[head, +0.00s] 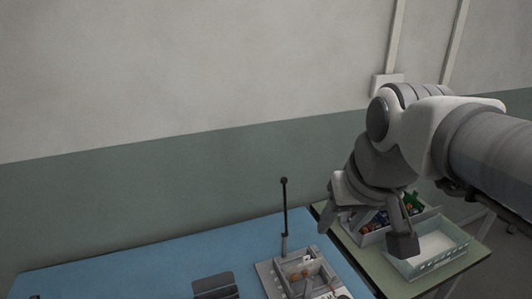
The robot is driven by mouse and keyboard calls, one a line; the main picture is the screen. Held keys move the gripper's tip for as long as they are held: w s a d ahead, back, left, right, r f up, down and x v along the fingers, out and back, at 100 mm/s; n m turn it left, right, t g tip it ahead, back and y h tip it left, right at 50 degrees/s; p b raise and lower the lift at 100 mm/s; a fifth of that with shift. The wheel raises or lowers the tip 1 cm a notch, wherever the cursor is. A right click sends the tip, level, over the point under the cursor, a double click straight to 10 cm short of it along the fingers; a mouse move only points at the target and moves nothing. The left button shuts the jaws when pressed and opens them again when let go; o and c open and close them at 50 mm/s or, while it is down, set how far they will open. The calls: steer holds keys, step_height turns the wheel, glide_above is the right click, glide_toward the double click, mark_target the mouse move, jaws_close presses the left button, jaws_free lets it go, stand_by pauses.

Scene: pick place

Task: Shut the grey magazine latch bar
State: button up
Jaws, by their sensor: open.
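A grey box-like fixture (265,275) sits at the front right of the blue table, cut off by the bottom edge of the head view. A thin dark upright bar with a round knob (284,205) rises from its back left. I cannot tell for sure whether this upright bar is the grey magazine latch bar. My gripper (363,240) is to the right of the fixture, above the green side table, with its two fingers spread wide and pointing down. The lower front of the fixture is out of view.
The blue table (150,268) is mostly bare, with a dark grey object (214,286) near its front edge. A green side table (405,288) holds a bin of colourful parts (375,237) and a pale, seemingly empty basket (447,262). A wall stands behind.

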steer(key=w+r+g+p, duration=0.1)
steer(key=w+r+p, duration=0.1)
steer(key=w+r, duration=0.45)
steer(key=n+g+p, duration=0.1)
steer(key=g+p, duration=0.3)
steer(key=p, duration=0.2)
glide_above(284, 183)
step_height(284, 183, down, 6)
steer(key=shift+h, duration=0.4)
steer(key=f, duration=1.1)
steer(key=f+p, duration=0.1)
steer(key=f, duration=0.5)
steer(key=shift+w+d+f, duration=0.1)
steer(key=shift+w+f, duration=0.2)
steer(key=shift+w, duration=0.05)
jaws_close()
